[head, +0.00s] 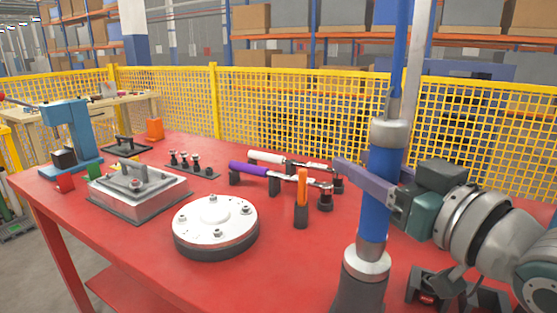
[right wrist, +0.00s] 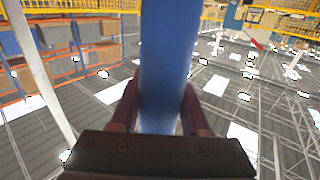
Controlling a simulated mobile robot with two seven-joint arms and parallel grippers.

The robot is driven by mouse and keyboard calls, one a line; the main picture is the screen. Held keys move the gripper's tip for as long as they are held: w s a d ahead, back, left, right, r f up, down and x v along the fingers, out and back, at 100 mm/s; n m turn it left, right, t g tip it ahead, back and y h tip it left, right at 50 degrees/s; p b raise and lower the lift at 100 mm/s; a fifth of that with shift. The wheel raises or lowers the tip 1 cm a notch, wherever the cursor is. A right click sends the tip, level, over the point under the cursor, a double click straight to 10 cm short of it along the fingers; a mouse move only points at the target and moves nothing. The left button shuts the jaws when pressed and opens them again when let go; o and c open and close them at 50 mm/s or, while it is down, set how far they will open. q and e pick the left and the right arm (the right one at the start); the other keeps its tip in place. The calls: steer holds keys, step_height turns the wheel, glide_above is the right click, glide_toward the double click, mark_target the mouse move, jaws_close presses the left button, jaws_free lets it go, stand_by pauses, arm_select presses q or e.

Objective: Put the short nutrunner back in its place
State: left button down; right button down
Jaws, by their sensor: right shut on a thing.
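A blue tool with grey collars (head: 377,205), which looks like the short nutrunner, stands upright at the right of the red table. Its top runs up toward the picture's upper edge and its dark lower end (head: 357,295) is cut off by the bottom edge. My right gripper (head: 375,180) comes in from the right and is shut around its blue body. In the right wrist view the blue body (right wrist: 167,65) passes between the two fingers. The nutrunner's resting place cannot be made out with certainty. My left gripper is not in view.
The red table (head: 290,270) holds a round flange (head: 215,222), a grey cover (head: 140,190), a purple-handled wrench (head: 250,169), a white-handled wrench (head: 268,157) and an orange-handled tool (head: 302,187). Black brackets (head: 425,288) sit at lower right. A pale pole (head: 415,70) rises behind the blue tool.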

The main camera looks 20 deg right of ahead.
steer(key=shift+c, duration=1.5)
jaws_free()
steer(key=shift+s+d, duration=0.15)
steer(key=shift+s, duration=1.5)
steer(key=shift+s+d, duration=0.15)
steer(key=shift+s, duration=1.5)
steer(key=shift+s+d, duration=0.15)
steer(key=shift+s, duration=1.5)
